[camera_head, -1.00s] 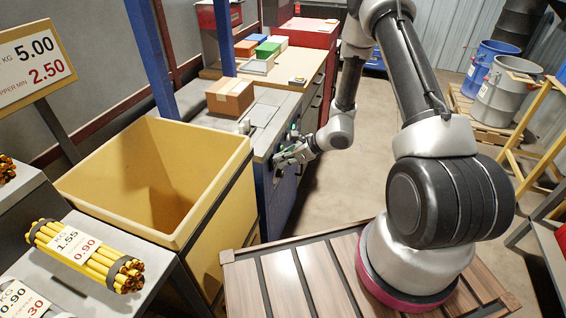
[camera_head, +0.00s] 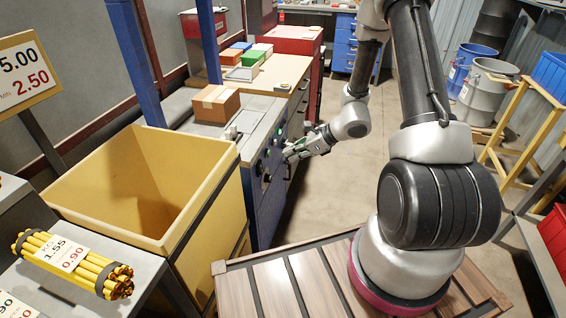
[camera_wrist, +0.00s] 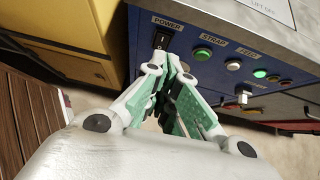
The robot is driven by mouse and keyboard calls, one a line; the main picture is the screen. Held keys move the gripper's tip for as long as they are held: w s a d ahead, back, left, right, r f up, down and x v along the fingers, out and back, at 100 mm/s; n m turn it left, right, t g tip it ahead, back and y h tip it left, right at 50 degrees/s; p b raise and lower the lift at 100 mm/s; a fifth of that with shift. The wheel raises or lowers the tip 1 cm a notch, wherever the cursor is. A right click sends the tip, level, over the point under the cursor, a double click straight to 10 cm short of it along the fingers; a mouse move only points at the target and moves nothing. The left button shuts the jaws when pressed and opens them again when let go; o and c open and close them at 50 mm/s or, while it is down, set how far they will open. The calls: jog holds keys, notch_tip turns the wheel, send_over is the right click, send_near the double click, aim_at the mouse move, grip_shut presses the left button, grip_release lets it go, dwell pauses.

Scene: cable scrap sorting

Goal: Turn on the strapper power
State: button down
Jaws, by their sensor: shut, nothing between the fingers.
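The strapper (camera_head: 262,112) is a machine with a grey top and a blue front panel, and a cardboard box lies on it. In the wrist view its panel (camera_wrist: 213,75) carries a black rocker switch (camera_wrist: 162,38) under the label POWER. I cannot tell for certain which way the rocker is set. My gripper (camera_head: 287,156) is shut and empty in front of the panel. In the wrist view its green-padded fingertips (camera_wrist: 176,62) appear just below and right of the switch, partly near its lower edge; contact is not clear.
A yellow bin (camera_head: 105,205) stands left of the strapper. The cardboard box (camera_head: 216,103) is on top.

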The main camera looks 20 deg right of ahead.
jog(key=shift+r+v, duration=0.25)
jog(key=shift+v, duration=1.05)
jog(key=shift+w+a, duration=0.1)
jog(key=shift+a, duration=0.05)
jog(key=s+d+r+n+g, duration=0.1)
jog(key=s+r+n+g, duration=0.25)
jog(key=s+n, duration=0.35)
jog(key=s+d+r+n+g, duration=0.1)
jog(key=s+r+n+g, duration=0.3)
jog(key=s, duration=0.4)
jog(key=s+d+r+n+t+h, duration=0.2)
jog(key=s+r+n, duration=0.2)
jog(key=r, duration=0.4)
jog(key=s+d+r+n+t+h, duration=0.2)
jog(key=s+r+n+h, duration=0.1)
jog(key=r+n, duration=0.2)
jog(key=s+d+r+n+t+h, duration=0.2)
jog(key=s+d+r+n+h, duration=0.1)
jog(key=r, duration=0.7)
jog(key=shift+s+r+n, duration=0.35)
jog(key=shift+s+n, duration=0.5)
jog(key=shift+n, duration=0.05)
